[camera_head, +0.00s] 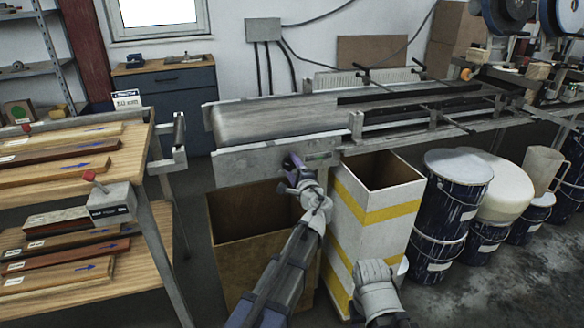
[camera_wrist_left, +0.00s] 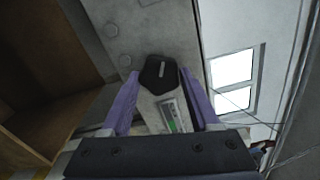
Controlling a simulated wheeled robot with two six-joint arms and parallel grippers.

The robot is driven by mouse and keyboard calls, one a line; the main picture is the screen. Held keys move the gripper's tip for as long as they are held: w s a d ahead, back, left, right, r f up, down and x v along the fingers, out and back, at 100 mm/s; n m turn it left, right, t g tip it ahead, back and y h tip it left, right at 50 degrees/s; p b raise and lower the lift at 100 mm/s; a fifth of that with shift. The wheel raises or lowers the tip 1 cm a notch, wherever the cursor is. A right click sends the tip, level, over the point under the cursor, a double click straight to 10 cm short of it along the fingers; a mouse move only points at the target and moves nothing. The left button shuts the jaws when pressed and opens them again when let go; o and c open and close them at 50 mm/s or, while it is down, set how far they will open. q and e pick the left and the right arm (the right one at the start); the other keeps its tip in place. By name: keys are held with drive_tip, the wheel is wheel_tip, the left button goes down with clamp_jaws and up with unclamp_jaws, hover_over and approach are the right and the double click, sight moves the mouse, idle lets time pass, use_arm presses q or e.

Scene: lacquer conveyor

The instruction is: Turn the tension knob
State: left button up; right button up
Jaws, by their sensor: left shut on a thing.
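The tension knob (camera_wrist_left: 159,76) is a black, faceted knob with a pale line on its face, on the grey side plate of the conveyor frame (camera_head: 245,163). The line runs roughly up and down in the left wrist view. My left gripper (camera_head: 293,163) is at the plate's right part, with its purple fingers shut on the two sides of the knob in the left wrist view (camera_wrist_left: 158,78). The knob is hidden by the gripper in the head view. A scale with a green patch (camera_wrist_left: 171,115) lies beside the knob. My right gripper's fingers do not show.
A brown open bin (camera_head: 225,245) and a white bin with yellow bands (camera_head: 345,225) stand below the conveyor, close to my left arm. Dark blue drums (camera_head: 440,215) stand at right. A wooden rack (camera_head: 75,235) with boards stands at left.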

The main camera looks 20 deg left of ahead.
use_arm(q)
drive_tip(key=shift+n, duration=0.6)
drive_tip(key=o, duration=1.4)
drive_tip(key=shift+c, duration=0.2)
drive_tip(key=shift+s, duration=0.1)
drive_tip(key=v, duration=0.7)
drive_tip(key=shift+s+d, duration=0.25)
